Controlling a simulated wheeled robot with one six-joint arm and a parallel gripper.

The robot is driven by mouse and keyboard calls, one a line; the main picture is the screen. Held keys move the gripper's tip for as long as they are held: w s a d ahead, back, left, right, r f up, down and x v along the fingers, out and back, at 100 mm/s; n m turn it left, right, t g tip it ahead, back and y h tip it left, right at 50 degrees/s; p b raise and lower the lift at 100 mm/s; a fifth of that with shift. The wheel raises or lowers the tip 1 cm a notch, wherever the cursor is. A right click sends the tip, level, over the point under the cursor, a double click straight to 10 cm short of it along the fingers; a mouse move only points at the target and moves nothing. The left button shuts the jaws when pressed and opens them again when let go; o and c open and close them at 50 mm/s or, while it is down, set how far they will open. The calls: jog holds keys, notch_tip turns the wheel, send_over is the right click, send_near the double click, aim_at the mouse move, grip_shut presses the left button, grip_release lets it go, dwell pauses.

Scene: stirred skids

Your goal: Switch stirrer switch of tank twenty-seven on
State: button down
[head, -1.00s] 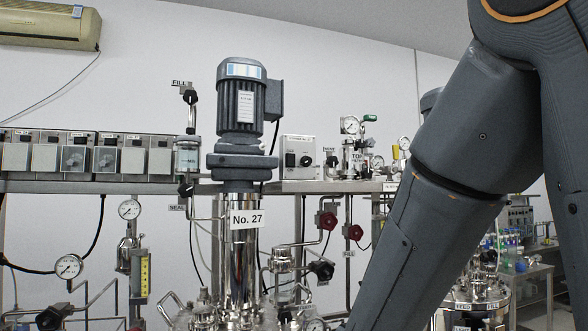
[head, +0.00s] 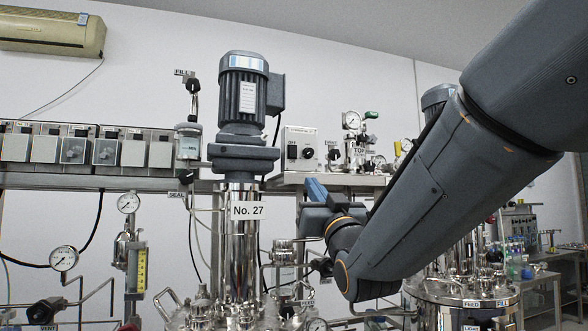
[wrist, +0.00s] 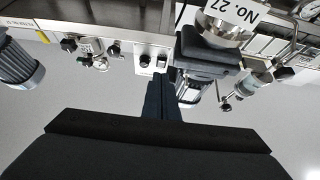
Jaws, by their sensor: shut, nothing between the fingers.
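Tank twenty-seven carries a "No. 27" plate (head: 247,211) under its grey motor (head: 243,95). A pale control box (head: 300,136) stands on the shelf just right of the motor, with a small dark element and a round black knob (head: 308,153) on its face. The setting of the knob is too small to tell. The box also shows upside down in the wrist view (wrist: 152,50). My gripper (head: 314,184) is shut and empty, pointing up a little below the box in the head view. In the wrist view its fingers (wrist: 164,82) end close to the box, apparently apart from it.
Gauges and valves (head: 352,122) stand right of the box. Glass vessel (head: 188,142) and a row of grey boxes (head: 133,151) lie left of the motor. Pipes and fittings crowd the space below the shelf (head: 345,180).

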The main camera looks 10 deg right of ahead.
jog(key=shift+s+r+t, duration=0.25)
jog(key=shift+s+r, duration=0.1)
jog(key=shift+r, duration=0.3)
jog(key=shift+s+r+t, duration=0.25)
jog(key=shift+s+r, duration=0.05)
jog(key=shift+r, duration=0.3)
jog(key=shift+w+a, duration=0.1)
jog(key=p, duration=0.6)
send_near(293, 152)
notch_tip(293, 152, up, 4)
jog(key=w, duration=0.2)
jog(key=shift+w+a+f+p, duration=0.15)
jog(key=shift+w+p, duration=0.1)
jog(key=shift+w, duration=0.35)
jog(key=shift+w+f+p, duration=0.1)
jog(key=shift+w+p, duration=0.15)
jog(key=shift+w, duration=0.3)
jog(key=shift+w+f+b, duration=0.1)
jog(key=shift+b, duration=0.25)
